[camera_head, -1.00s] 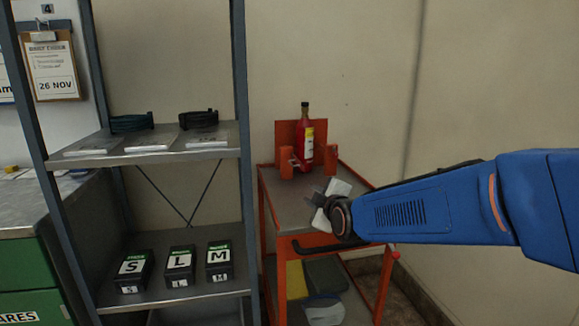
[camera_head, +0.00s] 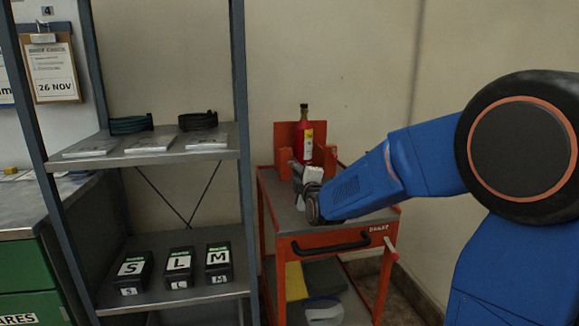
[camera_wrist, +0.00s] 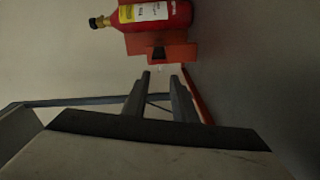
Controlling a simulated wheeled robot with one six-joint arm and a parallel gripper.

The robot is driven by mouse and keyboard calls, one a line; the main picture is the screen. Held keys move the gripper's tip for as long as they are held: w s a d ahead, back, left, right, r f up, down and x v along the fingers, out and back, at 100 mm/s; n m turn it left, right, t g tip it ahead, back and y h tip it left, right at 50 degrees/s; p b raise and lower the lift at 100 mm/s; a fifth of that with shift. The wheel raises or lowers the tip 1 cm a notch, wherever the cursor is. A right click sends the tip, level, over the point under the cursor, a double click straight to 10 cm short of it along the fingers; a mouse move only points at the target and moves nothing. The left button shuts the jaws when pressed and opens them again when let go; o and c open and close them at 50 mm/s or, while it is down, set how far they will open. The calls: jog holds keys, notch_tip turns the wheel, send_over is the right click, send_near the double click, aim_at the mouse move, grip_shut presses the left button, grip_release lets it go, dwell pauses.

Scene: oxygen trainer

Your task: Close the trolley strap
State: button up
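The red-orange trolley (camera_head: 345,241) stands right of the shelf, with a grey top and a dark handle. On its top, a red bottle (camera_head: 305,140) with a yellow and white label stands upright against an orange holder (camera_head: 286,132). The bottle (camera_wrist: 165,12) lies sideways across the top of the wrist view, with an orange block (camera_wrist: 178,52) of the holder below it. I cannot make out the strap for certain. My gripper (camera_head: 297,172) is over the trolley top, close in front of the holder. Its two fingers (camera_wrist: 160,75) are apart, with nothing seen between them.
A metal shelf (camera_head: 205,296) on the left holds boxes marked S, L and M (camera_head: 218,262), with dark coiled items (camera_head: 197,120) above. A green cabinet (camera_head: 22,262) stands at far left. A bare wall is behind the trolley. Yellow and grey items lie on its lower shelf.

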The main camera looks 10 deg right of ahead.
aim_at(289, 164)
jog(key=w, duration=0.9)
jog(key=shift+w+a, duration=0.15)
jog(key=shift+w, duration=0.15)
grip_shut()
jog(key=shift+f, duration=0.25)
dwell(0.8)
